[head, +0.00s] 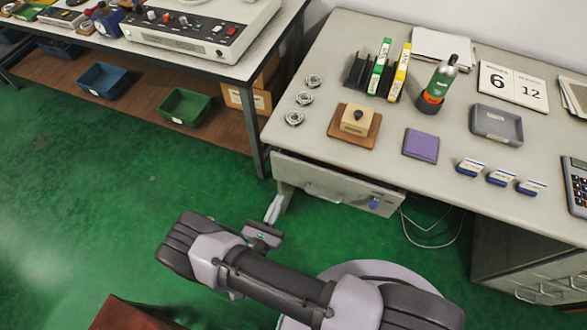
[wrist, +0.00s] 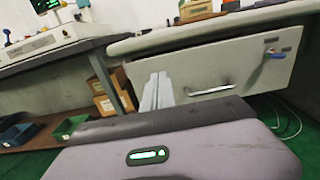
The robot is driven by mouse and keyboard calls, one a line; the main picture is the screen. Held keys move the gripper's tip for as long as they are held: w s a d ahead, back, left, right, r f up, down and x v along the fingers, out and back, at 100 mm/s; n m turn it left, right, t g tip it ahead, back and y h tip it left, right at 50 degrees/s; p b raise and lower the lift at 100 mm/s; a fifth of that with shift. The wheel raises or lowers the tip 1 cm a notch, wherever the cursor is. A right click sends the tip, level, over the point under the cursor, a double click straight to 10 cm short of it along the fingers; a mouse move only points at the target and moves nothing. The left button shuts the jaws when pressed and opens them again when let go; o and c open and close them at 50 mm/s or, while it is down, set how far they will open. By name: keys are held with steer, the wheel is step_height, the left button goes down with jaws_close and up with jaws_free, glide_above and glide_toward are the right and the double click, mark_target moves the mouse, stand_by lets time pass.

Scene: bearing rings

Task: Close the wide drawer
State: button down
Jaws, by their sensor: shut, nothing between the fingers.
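The wide drawer (head: 325,182) is under the left part of the desk, with a pale front, a bar handle and a blue key at its right. In the wrist view its front (wrist: 235,70) shows with the handle at lower centre. My gripper (head: 272,212) is shut and empty, just below the drawer's left end in the head view. In the wrist view its pale fingers (wrist: 157,92) overlap the drawer front's left part, left of the handle. I cannot tell whether they touch it.
The desk top (head: 320,150) holds bearing rings, a stamp on a wooden block, binders and a purple pad. A workbench (head: 240,65) with bins on its lower shelf stands at left. A cable hangs right of the drawer. The green floor at left is open.

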mark_target(296, 163)
steer(key=b+x, duration=0.3)
steer(key=x, duration=0.9)
steer(key=shift+w+d+f, duration=0.1)
